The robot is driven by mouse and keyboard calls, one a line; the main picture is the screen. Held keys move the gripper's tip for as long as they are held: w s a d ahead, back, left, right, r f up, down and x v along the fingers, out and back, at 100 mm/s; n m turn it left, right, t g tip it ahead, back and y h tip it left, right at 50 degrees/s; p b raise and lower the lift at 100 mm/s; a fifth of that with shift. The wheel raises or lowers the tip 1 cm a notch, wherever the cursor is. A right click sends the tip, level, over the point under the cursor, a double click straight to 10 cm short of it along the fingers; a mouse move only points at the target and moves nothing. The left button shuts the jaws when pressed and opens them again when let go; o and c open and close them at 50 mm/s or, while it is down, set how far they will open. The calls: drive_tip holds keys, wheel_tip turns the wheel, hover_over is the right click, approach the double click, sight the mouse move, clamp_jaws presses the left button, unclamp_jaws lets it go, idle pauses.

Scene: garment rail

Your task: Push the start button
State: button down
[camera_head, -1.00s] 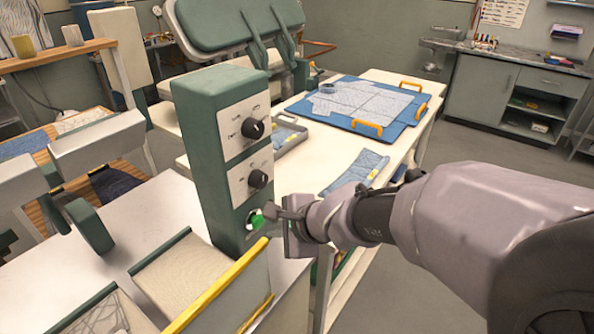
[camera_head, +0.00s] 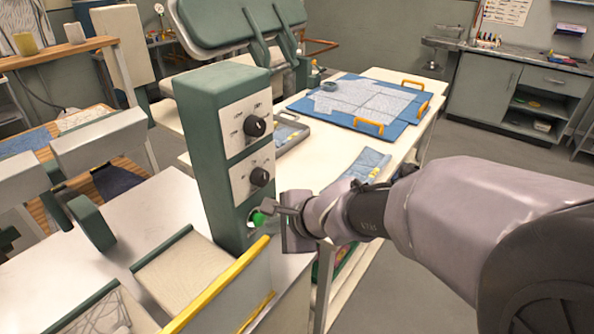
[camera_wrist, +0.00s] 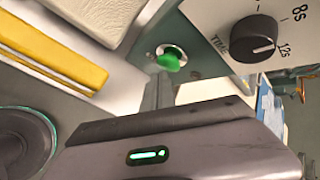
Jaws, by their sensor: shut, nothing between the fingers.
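The start button is a green knob (camera_head: 258,218) in a pale ring, low on the front of a tall green control box (camera_head: 222,150). It also shows in the wrist view (camera_wrist: 170,60), where its green face stands out from the panel. My gripper (camera_head: 276,210) is shut and empty, with its tips right beside the green button at its right side in the head view. I cannot tell whether the tips touch it. In the wrist view the gripper body fills the lower part and hides some of the panel.
Two black dials (camera_head: 255,126) sit above the button on white plates; one shows beside it in the wrist view (camera_wrist: 254,38). A yellow bar (camera_head: 218,285) runs close below the button. A white table (camera_head: 400,150) with a blue board (camera_head: 360,103) stands behind my arm.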

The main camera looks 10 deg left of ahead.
drive_tip(key=shift+w+a, duration=0.2)
drive_tip(key=shift+a, duration=0.35)
idle(0.6)
drive_tip(key=shift+d, duration=0.1)
drive_tip(key=shift+s+d+b, duration=0.3)
drive_tip(key=shift+s+d, duration=0.1)
drive_tip(key=shift+d, duration=0.4)
drive_tip(key=shift+s+d+b, duration=0.2)
drive_tip(key=shift+s+d, duration=0.1)
drive_tip(key=shift+d, duration=0.5)
drive_tip(key=shift+s+d+b, duration=0.25)
drive_tip(key=shift+s+d, duration=0.1)
drive_tip(key=shift+d, duration=0.4)
drive_tip(key=shift+s+d+b, duration=0.2)
drive_tip(key=shift+s+d, duration=0.1)
drive_tip(key=shift+d, duration=0.5)
